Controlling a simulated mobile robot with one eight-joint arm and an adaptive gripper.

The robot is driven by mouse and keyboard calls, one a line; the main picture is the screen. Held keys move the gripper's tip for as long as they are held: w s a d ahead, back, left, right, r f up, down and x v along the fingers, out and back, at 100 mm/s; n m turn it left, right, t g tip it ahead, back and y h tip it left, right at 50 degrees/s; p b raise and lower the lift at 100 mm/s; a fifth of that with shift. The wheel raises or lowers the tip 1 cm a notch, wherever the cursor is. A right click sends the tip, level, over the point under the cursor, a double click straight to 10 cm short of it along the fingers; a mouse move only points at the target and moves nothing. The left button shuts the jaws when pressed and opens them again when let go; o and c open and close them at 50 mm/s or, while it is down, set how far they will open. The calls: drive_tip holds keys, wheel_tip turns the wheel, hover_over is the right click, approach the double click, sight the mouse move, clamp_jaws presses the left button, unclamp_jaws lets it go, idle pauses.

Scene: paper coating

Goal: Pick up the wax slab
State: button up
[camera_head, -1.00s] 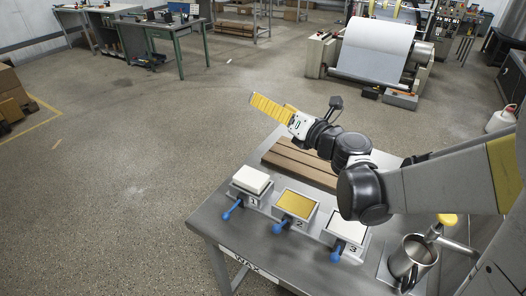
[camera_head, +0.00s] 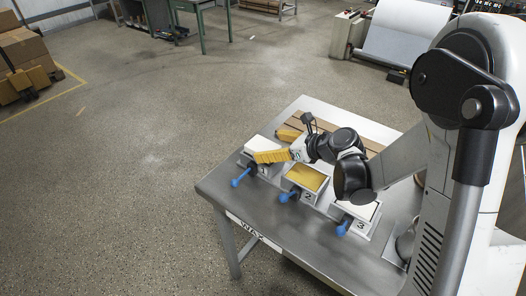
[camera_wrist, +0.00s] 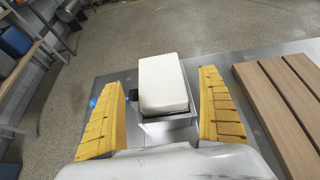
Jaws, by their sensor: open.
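The wax slab (camera_wrist: 163,84) is a white block with rounded edges. It sits on the metal mold box (camera_wrist: 168,125) at station 1, and in the head view the slab (camera_head: 260,143) is partly covered by my gripper. My gripper (camera_wrist: 162,95) is open, with one yellow finger on each side of the slab and a visible gap on both sides. In the head view my gripper (camera_head: 269,146) is at the station 1 box. I cannot tell how far the fingertips are from the box.
Station 2 holds a yellow-topped box (camera_head: 306,178) and station 3 a white-topped one (camera_head: 357,210), each with a blue-knobbed handle. Brown wooden slats (camera_wrist: 275,98) lie right of the slab in the wrist view. The table (camera_head: 222,184) is bare toward its front left corner.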

sight(264, 146)
drive_tip(key=b+x, duration=0.1)
drive_tip(key=x, duration=0.2)
drive_tip(key=shift+w+a+f, duration=0.1)
drive_tip(key=shift+a+f, duration=0.05)
drive_tip(key=shift+f, duration=0.2)
drive_tip(key=shift+r, duration=0.15)
drive_tip(key=c, duration=1.4)
